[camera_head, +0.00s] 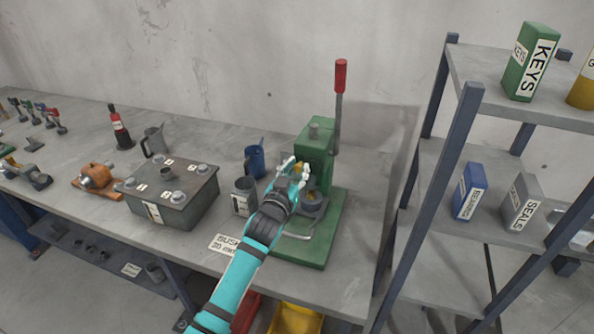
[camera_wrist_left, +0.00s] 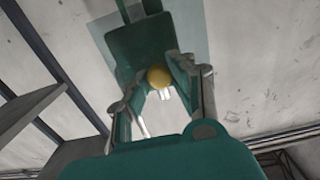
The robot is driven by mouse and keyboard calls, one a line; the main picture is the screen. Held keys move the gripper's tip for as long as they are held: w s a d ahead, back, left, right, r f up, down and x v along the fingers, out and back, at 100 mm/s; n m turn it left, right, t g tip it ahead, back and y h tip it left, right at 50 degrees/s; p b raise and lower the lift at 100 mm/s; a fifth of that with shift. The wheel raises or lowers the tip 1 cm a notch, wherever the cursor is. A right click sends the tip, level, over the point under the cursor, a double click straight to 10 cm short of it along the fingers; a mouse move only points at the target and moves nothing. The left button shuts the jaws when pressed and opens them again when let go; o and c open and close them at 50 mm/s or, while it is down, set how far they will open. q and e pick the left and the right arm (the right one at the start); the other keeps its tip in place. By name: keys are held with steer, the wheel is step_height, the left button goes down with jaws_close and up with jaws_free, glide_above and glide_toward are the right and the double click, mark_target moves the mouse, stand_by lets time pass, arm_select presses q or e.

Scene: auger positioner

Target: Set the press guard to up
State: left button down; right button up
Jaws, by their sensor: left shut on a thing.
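The green press (camera_head: 318,150) stands on the workbench, with a red-handled lever (camera_head: 340,78) rising upright at its right. My left gripper (camera_head: 292,173) is at the front of the press. In the left wrist view its fingers are shut on a yellow knob (camera_wrist_left: 159,77), with the green press body (camera_wrist_left: 142,42) behind it. The knob seems to belong to the press guard, but the guard itself is mostly hidden by my gripper, so its position is unclear. A bent metal bar (camera_head: 298,236) shows low at the front of the press. My right gripper is not in view.
A grey mug (camera_head: 244,197) and a blue mug (camera_head: 254,161) stand close left of the press. A dark metal box (camera_head: 168,194) is farther left. A shelf rack (camera_head: 455,155) stands to the right, with its post near the bench end.

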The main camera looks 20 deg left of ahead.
arm_select(q)
steer(key=c, duration=1.3)
jaws_free()
steer(key=shift+r, duration=0.4)
steer(key=shift+o, duration=1)
steer(key=shift+s+f, duration=0.1)
steer(key=shift+f, duration=0.1)
steer(key=s, duration=1.2)
steer(key=shift+a, duration=0.25)
